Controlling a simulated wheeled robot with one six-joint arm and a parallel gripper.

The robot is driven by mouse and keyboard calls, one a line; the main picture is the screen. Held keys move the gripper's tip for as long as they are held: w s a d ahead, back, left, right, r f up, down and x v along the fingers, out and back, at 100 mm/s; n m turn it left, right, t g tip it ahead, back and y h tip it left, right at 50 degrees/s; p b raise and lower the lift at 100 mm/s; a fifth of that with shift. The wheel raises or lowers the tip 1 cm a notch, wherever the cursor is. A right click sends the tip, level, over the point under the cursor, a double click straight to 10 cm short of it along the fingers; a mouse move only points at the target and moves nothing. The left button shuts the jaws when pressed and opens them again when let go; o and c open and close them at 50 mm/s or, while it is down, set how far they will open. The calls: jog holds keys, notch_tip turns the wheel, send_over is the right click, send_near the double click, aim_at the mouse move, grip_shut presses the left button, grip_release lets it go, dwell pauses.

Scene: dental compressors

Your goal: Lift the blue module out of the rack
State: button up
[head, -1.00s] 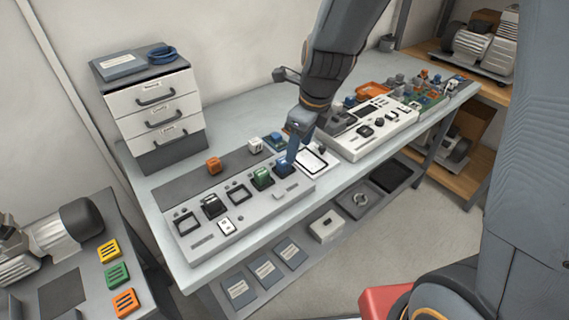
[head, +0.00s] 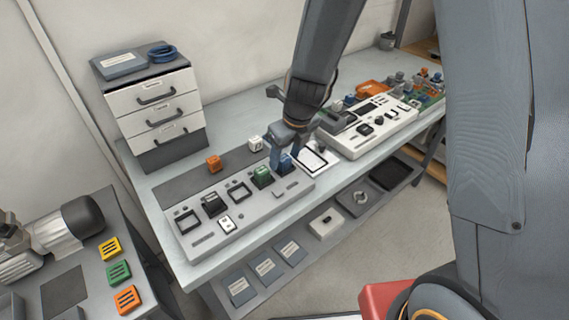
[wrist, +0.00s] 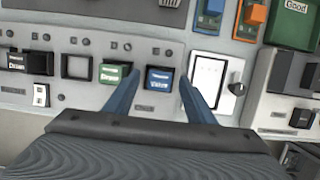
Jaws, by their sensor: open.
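The blue module (wrist: 159,79), with white lettering on its top, sits in the rack (head: 205,243) near its right end. It also shows in the head view (head: 286,161), partly hidden by a finger. My gripper (wrist: 158,82) is open, its two blue fingers on either side of the blue module in the wrist view. In the head view my gripper (head: 281,158) is low over the rack's right end. I cannot tell whether the fingers touch the module. The green module (wrist: 114,77) sits just left of the left finger.
A black module (head: 213,204) and empty square slots (head: 238,191) are further left in the rack. An orange block (head: 213,163) and a white block (head: 256,143) stand behind.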

jog(key=shift+f, duration=0.3)
jog(key=shift+c, duration=0.4)
jog(key=c, duration=1.1)
jog(key=shift+w+r, duration=0.1)
